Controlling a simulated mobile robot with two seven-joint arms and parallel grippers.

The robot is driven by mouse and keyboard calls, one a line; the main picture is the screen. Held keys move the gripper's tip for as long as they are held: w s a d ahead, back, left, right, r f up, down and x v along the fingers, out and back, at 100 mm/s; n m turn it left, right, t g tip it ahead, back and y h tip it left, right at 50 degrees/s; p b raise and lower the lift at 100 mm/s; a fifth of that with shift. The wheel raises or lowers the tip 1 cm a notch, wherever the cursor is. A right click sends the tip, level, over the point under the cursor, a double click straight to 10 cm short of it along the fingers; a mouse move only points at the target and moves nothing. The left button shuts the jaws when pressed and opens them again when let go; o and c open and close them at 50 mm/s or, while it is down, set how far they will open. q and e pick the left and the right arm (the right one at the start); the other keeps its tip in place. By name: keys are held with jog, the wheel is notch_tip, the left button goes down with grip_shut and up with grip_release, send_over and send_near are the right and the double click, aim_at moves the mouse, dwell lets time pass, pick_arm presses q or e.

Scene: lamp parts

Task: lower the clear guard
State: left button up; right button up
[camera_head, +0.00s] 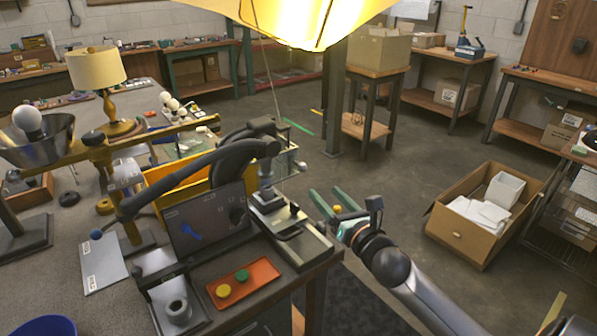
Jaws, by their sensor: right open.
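A clear, see-through panel that looks like the guard (289,160) stands upright at the press (266,172) on the bench's right end. Its edges are faint, and the press column and black arm hide part of it. My right gripper (334,212) has green fingers spread apart, with nothing held between them. It is to the right of and nearer than the panel, just off the bench's right edge, and apart from the panel. A small yellow spot (337,209) shows between the fingers; I cannot tell what it is. My left gripper is out of view.
A dark screen panel (205,222) and an orange tray (243,283) with yellow and green buttons are on the bench. A black lever arm (185,170) crosses above it. A yellow lamp shade (300,22) hangs overhead. An open cardboard box (462,236) stands right; floor between is clear.

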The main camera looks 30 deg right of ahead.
aim_at(304, 171)
jog(key=w, duration=0.4)
jog(key=w+d, duration=0.1)
jog(key=w, duration=0.6)
jog(key=shift+w+d+p, duration=0.15)
jog(key=shift+w+p, duration=0.15)
jog(key=shift+p, duration=0.1)
grip_shut()
dwell(0.9)
